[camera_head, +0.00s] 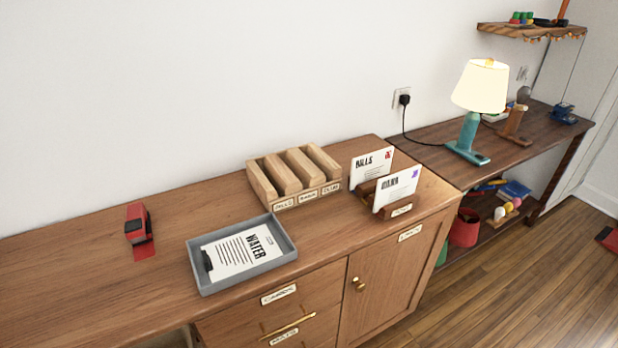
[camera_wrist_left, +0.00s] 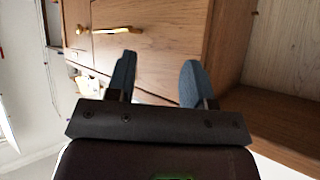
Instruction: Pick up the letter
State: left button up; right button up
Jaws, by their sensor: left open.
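Two white letters stand upright in a small wooden holder (camera_head: 400,209) near the right end of the desk. The rear one, headed "BILLS" (camera_head: 370,166), has a red mark. The front one (camera_head: 396,189) has a purple mark, and its dark heading is hard to read. A white sheet headed "WATER" (camera_head: 241,252) lies flat in a grey tray (camera_head: 205,287), with a black clip at its left edge. My left gripper (camera_wrist_left: 158,76) shows only in the left wrist view. Its two blue fingers are apart with nothing between them, facing wooden cabinet fronts. My right gripper is in neither view.
A slotted wooden sorter (camera_head: 292,175) stands behind the tray, left of the letters. A red stapler-like object (camera_head: 138,228) is at the left. A lit lamp (camera_head: 468,135) stands on the lower desk at the right. The desktop's far left is clear.

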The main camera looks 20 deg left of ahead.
aim_at(390, 188)
jog(key=l+u, duration=0.1)
jog(key=u, duration=0.3)
jog(key=i+l+u, duration=0.1)
jog(key=u, duration=0.3)
jog(key=l+u, duration=0.5)
jog(key=l, duration=0.35)
jog(key=l+u, duration=0.15)
jog(key=l, duration=0.75)
